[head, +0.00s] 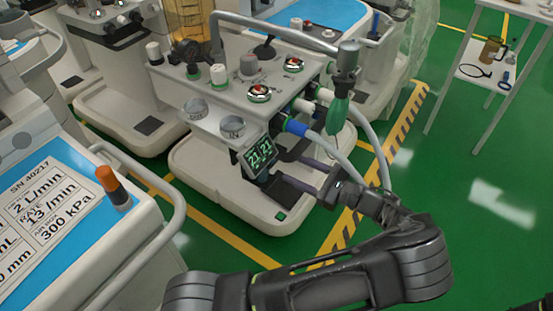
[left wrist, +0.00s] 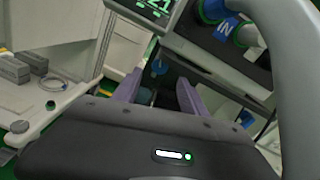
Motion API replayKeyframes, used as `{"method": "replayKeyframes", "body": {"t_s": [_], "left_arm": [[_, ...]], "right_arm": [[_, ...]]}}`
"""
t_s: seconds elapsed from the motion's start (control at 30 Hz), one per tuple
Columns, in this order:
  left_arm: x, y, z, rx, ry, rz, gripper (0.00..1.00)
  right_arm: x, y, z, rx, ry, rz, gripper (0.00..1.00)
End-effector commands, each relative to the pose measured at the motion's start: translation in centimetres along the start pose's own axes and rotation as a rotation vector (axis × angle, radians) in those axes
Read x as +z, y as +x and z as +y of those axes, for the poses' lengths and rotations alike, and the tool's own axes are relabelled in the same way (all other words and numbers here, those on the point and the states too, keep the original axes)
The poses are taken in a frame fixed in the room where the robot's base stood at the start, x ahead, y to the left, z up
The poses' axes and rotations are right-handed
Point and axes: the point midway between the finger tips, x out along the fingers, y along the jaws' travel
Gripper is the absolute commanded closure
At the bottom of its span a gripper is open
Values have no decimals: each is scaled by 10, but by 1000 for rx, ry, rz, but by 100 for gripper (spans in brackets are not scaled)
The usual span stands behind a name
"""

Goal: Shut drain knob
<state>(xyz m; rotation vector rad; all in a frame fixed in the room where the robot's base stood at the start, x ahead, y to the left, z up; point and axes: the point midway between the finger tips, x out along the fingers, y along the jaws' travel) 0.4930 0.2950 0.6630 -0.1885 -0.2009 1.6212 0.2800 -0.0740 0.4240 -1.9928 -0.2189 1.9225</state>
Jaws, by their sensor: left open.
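My left gripper (head: 293,158) is open, its purple fingers pointing at the front of the middle cart (head: 225,185), below the display and hoses. In the left wrist view the two fingers (left wrist: 158,80) stand apart, with a dark recess beyond them. A small dark blue part (left wrist: 144,95) shows between them. It may be the drain knob, but it is too dark and small to tell, nor whether a finger touches it. I cannot pick out the knob in the head view, where my gripper and the hoses cover that area. My right gripper is not seen.
A green-digit display (head: 260,155) hangs just above my fingers. A blue-collared hose (head: 297,128) and a green bag (head: 337,113) hang close by. Another cart with a blue top and rail (head: 165,235) stands at left. Green floor (head: 470,200) is free at right.

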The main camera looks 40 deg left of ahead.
Motion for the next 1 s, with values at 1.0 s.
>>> {"method": "replayKeyframes", "body": {"t_s": [1.0], "left_arm": [[0,72,0,0,-1,0,63]], "right_arm": [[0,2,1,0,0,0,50]]}}
